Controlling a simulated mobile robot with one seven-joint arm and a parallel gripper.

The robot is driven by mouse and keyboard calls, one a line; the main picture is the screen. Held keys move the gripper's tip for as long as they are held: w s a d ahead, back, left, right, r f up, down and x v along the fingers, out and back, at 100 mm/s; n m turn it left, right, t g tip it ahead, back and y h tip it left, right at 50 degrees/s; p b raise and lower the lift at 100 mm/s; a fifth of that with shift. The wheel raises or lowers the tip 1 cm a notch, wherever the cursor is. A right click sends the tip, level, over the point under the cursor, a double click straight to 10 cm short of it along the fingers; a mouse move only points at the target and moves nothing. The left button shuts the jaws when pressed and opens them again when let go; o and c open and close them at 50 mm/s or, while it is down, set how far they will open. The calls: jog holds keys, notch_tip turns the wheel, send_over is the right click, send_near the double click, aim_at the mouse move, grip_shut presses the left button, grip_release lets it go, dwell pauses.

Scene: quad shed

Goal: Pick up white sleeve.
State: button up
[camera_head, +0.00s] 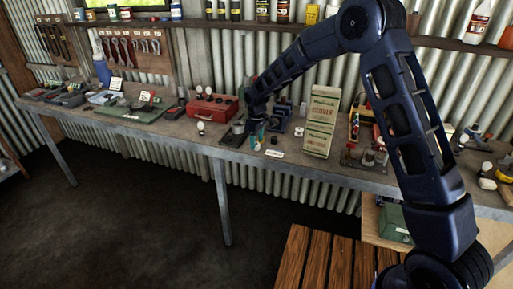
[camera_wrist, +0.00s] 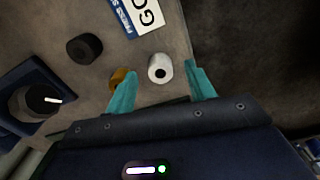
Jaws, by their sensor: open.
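The white sleeve (camera_wrist: 160,67) is a small white cylinder with a dark hole in its top. In the wrist view it stands on the bench just beyond my fingertips, nearer the right finger. My gripper (camera_wrist: 158,82) is open, its two teal fingers spread and nothing held between them. In the head view my gripper (camera_head: 257,136) hangs low over the front part of the workbench (camera_head: 180,128). I cannot make out the sleeve clearly there.
A brass-coloured piece (camera_wrist: 119,77) stands by the left finger. A black ring (camera_wrist: 85,49), a printed card (camera_wrist: 140,14) and a blue block with a dark cylinder (camera_wrist: 35,98) are near. The bench edge is close.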

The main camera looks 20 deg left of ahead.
notch_tip(320, 180, down, 2)
jog(key=shift+f, duration=0.1)
jog(key=c, duration=1)
jog(key=shift+c, duration=0.2)
